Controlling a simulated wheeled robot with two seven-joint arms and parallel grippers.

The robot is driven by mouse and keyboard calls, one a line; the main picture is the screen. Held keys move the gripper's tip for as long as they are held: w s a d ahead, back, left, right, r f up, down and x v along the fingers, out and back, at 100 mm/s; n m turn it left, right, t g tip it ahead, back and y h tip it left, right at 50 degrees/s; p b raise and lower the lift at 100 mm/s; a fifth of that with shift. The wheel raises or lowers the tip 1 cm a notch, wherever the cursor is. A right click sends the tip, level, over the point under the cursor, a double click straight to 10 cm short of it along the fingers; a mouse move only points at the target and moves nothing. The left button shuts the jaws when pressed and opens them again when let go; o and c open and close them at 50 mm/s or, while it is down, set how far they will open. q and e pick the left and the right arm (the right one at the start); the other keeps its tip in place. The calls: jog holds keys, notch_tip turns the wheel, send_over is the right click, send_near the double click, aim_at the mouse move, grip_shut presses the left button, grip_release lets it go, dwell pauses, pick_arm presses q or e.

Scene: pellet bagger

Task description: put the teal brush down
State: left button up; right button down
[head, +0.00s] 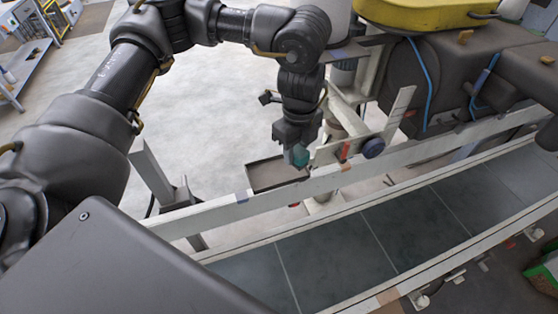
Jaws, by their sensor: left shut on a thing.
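The teal brush (300,155) shows as a small teal block at the tips of my left gripper (295,143). My left gripper points down and is shut on it. The brush is just above the right end of a shallow dark tray (262,188), beside the conveyor's pale rail. I cannot tell whether the brush touches the tray. The rest of the brush is hidden by the gripper. My right gripper is not in view.
A conveyor with dark belt plates (375,238) and pale side rails runs across the lower right. A dark machine body with blue hoses (425,85) stands at right, under a yellow cover (420,12). A dark knob (373,147) sits right of the gripper. Open floor (215,110) lies left.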

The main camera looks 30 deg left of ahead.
pick_arm(q)
jog(key=a+f, duration=0.3)
jog(key=w+a+f, duration=0.1)
jog(key=a+f, duration=0.1)
jog(key=f, duration=0.1)
jog(key=shift+w+a+f+p, duration=0.1)
jog(key=shift+a+f+p, duration=0.05)
jog(key=shift+a+p, duration=0.2)
jog(key=f, duration=0.3)
jog(key=shift+a+f, duration=0.2)
jog(key=shift+a, duration=0.05)
jog(key=shift+d, duration=0.1)
jog(key=shift+f, duration=0.15)
jog(key=o, duration=0.8)
jog(key=shift+o, duration=0.4)
